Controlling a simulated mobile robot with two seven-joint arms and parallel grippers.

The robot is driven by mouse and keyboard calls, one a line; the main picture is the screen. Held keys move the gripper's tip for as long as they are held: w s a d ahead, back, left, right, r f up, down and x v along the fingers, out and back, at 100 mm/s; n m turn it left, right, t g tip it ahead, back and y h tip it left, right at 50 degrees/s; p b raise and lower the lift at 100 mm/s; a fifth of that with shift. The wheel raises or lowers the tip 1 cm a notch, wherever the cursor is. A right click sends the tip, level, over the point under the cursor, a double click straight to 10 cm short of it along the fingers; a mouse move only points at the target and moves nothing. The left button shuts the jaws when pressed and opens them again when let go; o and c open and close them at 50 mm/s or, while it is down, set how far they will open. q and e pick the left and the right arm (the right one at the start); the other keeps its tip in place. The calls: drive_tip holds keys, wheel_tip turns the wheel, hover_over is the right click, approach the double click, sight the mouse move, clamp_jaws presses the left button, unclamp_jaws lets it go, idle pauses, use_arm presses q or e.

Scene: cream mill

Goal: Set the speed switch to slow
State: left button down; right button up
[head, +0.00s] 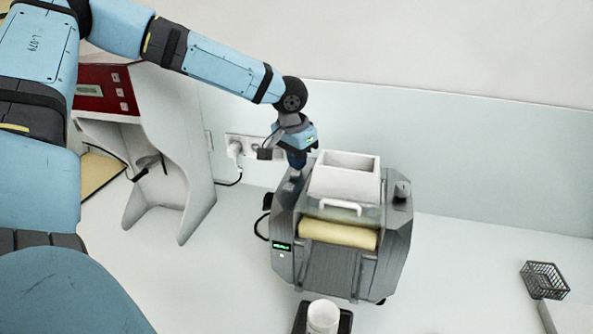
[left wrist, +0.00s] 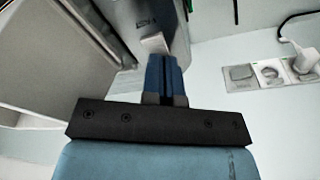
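The cream mill (head: 337,270) is a grey machine with a white hopper (head: 345,180) on top and a pale yellow roller across its front. My left gripper (head: 297,163) points down at the top of the mill's left side panel. In the left wrist view its two blue fingers (left wrist: 164,62) are together, with nothing visible between them. A small light grey switch-like piece (left wrist: 154,43) on the dark panel is right at the fingertips; I cannot tell whether they touch it. Its setting is not readable. My right gripper is not in view.
A white machine with a red panel (head: 108,90) stands to the left. Wall sockets (head: 240,146) are behind. A white cup (head: 323,316) stands on a dark tray (head: 301,318) in front of the mill. A black wire basket (head: 544,279) is at right; counter between is clear.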

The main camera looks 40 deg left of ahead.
use_arm(q)
drive_tip(key=shift+s, duration=0.1)
drive_tip(key=shift+r+p, duration=2.95)
drive_tip(key=shift+r, duration=0.45)
